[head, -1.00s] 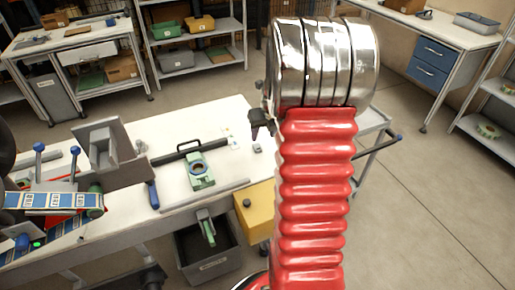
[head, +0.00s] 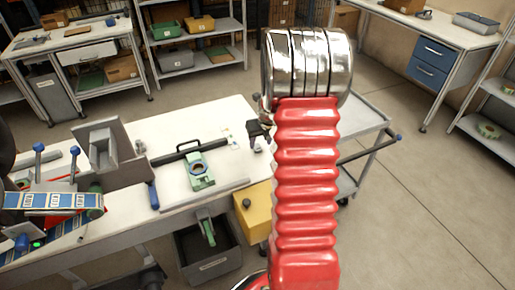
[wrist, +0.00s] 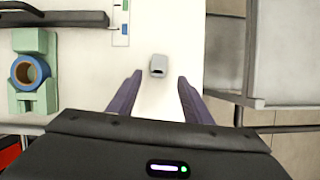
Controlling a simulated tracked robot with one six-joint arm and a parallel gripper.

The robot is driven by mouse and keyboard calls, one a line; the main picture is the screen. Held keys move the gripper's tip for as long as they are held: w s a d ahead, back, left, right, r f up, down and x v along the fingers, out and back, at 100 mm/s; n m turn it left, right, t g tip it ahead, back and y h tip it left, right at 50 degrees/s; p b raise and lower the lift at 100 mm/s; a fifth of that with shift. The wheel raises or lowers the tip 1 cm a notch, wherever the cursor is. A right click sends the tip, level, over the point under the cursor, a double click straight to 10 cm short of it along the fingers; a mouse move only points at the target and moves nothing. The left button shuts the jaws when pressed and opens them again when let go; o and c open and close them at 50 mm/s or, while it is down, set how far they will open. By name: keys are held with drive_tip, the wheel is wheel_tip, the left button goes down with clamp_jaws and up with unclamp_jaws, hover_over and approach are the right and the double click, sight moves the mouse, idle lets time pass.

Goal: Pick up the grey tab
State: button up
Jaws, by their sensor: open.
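The grey tab (wrist: 158,66) is a small grey block with a dark opening. It lies on the white tabletop (wrist: 170,25) in the wrist view. My gripper (wrist: 160,77) is open, with its dark fingers spread left and right. The tab shows just beyond the fingertips, roughly centred between them and touching neither. How high the fingers are above the table is hard to tell. In the head view my gripper (head: 260,131) is a small dark shape over the right end of the bench, partly hidden by my red arm.
A green fixture with a blue ring (wrist: 30,73) sits left of the gripper, below a black handle bar (wrist: 60,18). A small label card (wrist: 121,22) lies near the tab. The table edge is close on the right, with a grey cart (head: 355,113) beyond. A yellow box (head: 257,212) stands at the bench front.

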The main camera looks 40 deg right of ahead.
sight(258, 148)
drive_tip(key=shift+x, duration=2.25)
drive_tip(key=shift+a, duration=0.15)
drive_tip(key=c, duration=1.1)
wheel_tip(258, 148, up, 10)
